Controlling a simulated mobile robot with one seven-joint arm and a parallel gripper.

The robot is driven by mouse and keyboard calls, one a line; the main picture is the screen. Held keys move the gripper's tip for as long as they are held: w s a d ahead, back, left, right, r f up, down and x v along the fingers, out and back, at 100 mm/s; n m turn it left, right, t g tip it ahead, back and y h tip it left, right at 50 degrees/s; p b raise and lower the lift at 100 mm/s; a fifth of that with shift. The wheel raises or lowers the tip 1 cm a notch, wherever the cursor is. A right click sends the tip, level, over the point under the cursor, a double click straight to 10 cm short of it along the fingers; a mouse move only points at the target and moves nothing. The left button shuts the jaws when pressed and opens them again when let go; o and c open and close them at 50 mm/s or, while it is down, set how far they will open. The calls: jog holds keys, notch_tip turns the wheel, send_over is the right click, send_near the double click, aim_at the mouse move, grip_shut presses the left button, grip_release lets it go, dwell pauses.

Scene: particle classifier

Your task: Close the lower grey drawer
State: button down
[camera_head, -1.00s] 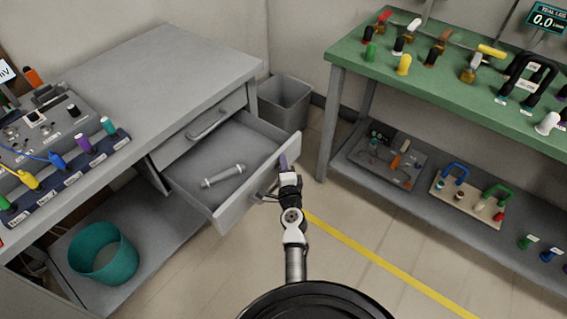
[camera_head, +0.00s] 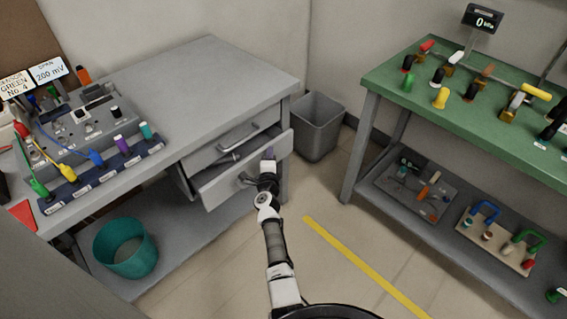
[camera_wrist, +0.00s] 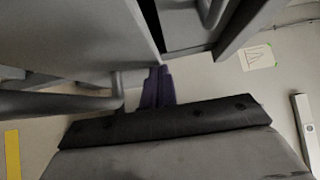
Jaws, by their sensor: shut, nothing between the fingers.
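The lower grey drawer (camera_head: 222,187) sits under the grey desk and stands partly open, with a narrow gap behind its front panel. Part of a pale object inside shows through the gap. The upper drawer (camera_head: 213,150) above it looks shut. My gripper (camera_head: 268,155) is at the right part of the lower drawer's front, its purple fingertips close against the panel. In the wrist view the purple fingers (camera_wrist: 158,88) are together and empty, beside the drawer front and its bar handle (camera_wrist: 60,103). Whether they touch the panel is hard to tell.
A grey bin (camera_head: 318,128) stands right of the desk. A teal bucket (camera_head: 125,250) sits on the desk's lower shelf. A green-topped bench (camera_head: 440,120) stands at the right. The floor with a yellow stripe (camera_head: 360,262) between is clear.

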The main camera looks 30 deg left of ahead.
aim_at(264, 151)
jog(key=shift+w+a, duration=0.3)
jog(key=shift+a, duration=0.5)
jog(key=shift+w+a, duration=0.25)
jog(key=shift+a, duration=0.55)
jog(key=shift+d+f, duration=0.1)
jog(key=shift+d, duration=0.05)
